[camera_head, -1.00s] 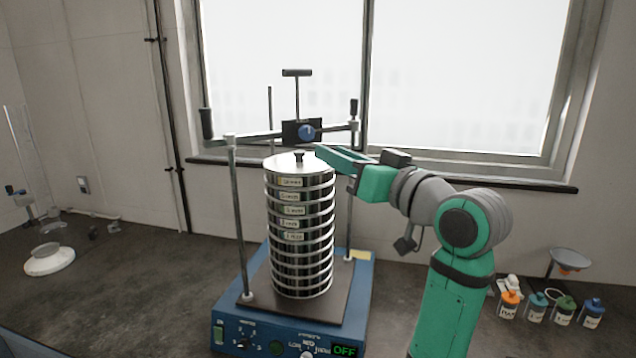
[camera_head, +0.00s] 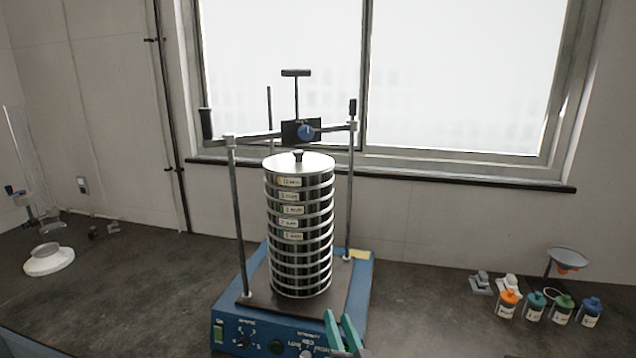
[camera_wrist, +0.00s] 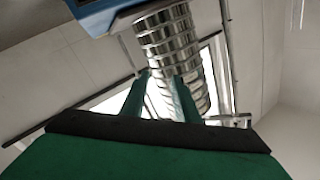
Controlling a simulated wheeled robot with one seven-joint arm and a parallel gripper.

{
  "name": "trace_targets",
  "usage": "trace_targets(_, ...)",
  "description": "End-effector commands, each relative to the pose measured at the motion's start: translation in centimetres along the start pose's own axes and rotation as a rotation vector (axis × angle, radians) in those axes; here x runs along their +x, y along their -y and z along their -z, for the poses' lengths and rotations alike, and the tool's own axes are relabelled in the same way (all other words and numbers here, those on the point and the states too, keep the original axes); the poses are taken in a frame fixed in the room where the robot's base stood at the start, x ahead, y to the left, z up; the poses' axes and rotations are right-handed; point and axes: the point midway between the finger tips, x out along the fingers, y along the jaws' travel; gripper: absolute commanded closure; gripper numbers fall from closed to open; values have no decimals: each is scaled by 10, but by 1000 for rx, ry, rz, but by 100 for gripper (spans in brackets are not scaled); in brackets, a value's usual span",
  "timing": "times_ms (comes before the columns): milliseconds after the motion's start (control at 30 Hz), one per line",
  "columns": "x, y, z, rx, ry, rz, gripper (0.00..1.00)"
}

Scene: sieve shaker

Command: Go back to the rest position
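The sieve shaker (camera_head: 224,308) stands on the bench with a blue base and upright rods. A tall stack of round metal sieves (camera_head: 300,235) with a lid and top knob stands upright on its plate. My gripper (camera_head: 339,322) shows at the bottom edge of the head view, in front of the shaker's base. Its two green fingers are apart with nothing between them. In the wrist view the fingers (camera_wrist: 158,92) are also spread, and the stack (camera_wrist: 168,45) appears tilted beyond them.
A white round dish (camera_head: 49,260) lies at the left. A window (camera_head: 470,75) is behind.

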Motion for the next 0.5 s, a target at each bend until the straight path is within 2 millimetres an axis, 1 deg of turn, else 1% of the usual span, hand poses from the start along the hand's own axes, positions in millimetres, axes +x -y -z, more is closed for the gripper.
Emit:
trace_targets(33,-10,-6,-21,2,8,-23,72)
trace_targets(100,-25,-14,-44,-2,10,-52,72)
trace_targets(167,-38,-19,-62,-6,12,-77,72)
trace_targets(200,-47,-23,-74,-10,14,-93,72)
trace_targets(300,-71,-29,-102,-23,19,-131,72)
trace_targets(367,-87,-32,-118,-34,23,-152,72)
trace_targets(500,-126,-38,-151,-64,33,-200,72)
